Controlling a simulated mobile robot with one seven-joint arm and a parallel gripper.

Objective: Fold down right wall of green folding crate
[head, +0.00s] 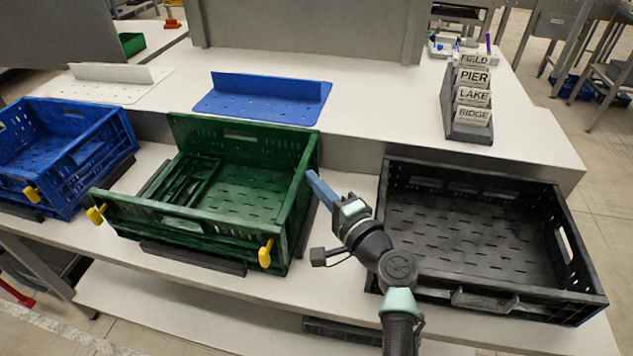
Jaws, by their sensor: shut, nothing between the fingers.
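The green folding crate (240,138) stands on the bench left of centre in the head view. Its right wall (296,214) is upright. Its back wall and front wall also stand, and its left wall (190,183) lies folded down inside on the slatted floor. Yellow latches (265,253) sit at the front corners. My gripper (311,174) is shut and empty, just outside the right wall near its upper edge. I cannot tell whether the fingertips touch the wall.
A black crate (582,255) stands to the right of my arm, and a blue crate (98,165) stands at the far left. Behind are a blue perforated panel (262,98), a white one (118,84) and a rack of labelled cards (470,132). The gap between green and black crates is narrow.

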